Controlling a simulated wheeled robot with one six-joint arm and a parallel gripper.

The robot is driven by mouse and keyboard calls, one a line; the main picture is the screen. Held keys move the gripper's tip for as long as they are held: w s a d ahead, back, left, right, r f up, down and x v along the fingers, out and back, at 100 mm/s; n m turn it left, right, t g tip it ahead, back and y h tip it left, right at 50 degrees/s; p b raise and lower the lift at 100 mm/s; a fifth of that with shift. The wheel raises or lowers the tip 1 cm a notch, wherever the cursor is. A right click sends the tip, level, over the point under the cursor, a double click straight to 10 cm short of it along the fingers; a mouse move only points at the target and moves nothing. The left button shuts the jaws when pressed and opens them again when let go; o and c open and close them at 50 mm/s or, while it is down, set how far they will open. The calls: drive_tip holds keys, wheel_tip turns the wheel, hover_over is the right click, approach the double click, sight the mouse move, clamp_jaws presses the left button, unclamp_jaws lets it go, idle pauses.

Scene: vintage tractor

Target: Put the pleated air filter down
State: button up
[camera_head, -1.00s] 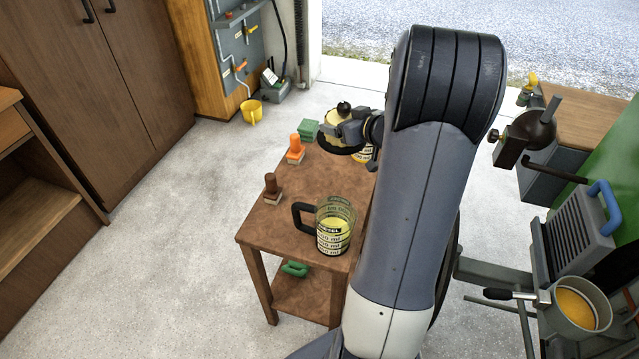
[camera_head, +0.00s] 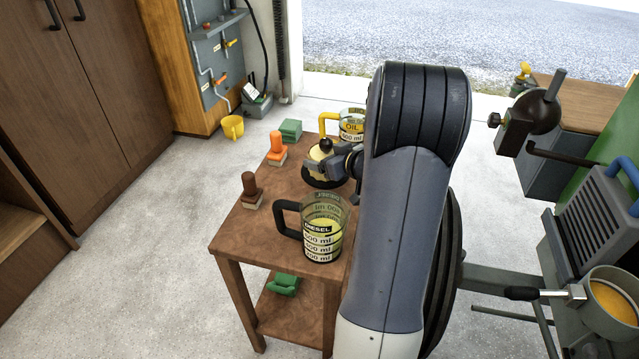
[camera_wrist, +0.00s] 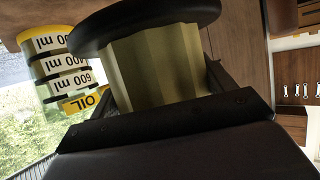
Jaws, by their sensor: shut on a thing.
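The pleated air filter (camera_head: 318,164) has a cream pleated body and a black rim. It shows above the small brown table (camera_head: 262,228) in the head view, between the orange-handled item and my arm. I cannot tell whether its lower rim touches the tabletop. My gripper (camera_head: 338,162) is shut on it from the right side. In the wrist view the filter's pleated body (camera_wrist: 158,68) sits between the fingers, with its black rim across the top. My arm hides the table's right part.
A diesel jug (camera_head: 322,232) stands at the table's front, an oil jug (camera_head: 352,126) behind the filter. A brown-handled stamp-like item (camera_head: 250,190), an orange-handled one (camera_head: 277,148) and a green block (camera_head: 291,129) line the left edge. The tabletop between them is clear.

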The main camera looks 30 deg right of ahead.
drive_tip(key=shift+f+b, duration=0.8)
drive_tip(key=shift+f, duration=2.05)
drive_tip(key=shift+f, duration=0.15)
drive_tip(key=o, duration=1.2)
drive_tip(key=shift+c, duration=0.2)
drive_tip(key=shift+s+r, duration=0.25)
drive_tip(key=p+v, duration=0.2)
drive_tip(key=v, duration=0.9)
drive_tip(key=shift+s, duration=0.25)
drive_tip(key=shift+r+p, duration=0.15)
drive_tip(key=shift+p, duration=0.2)
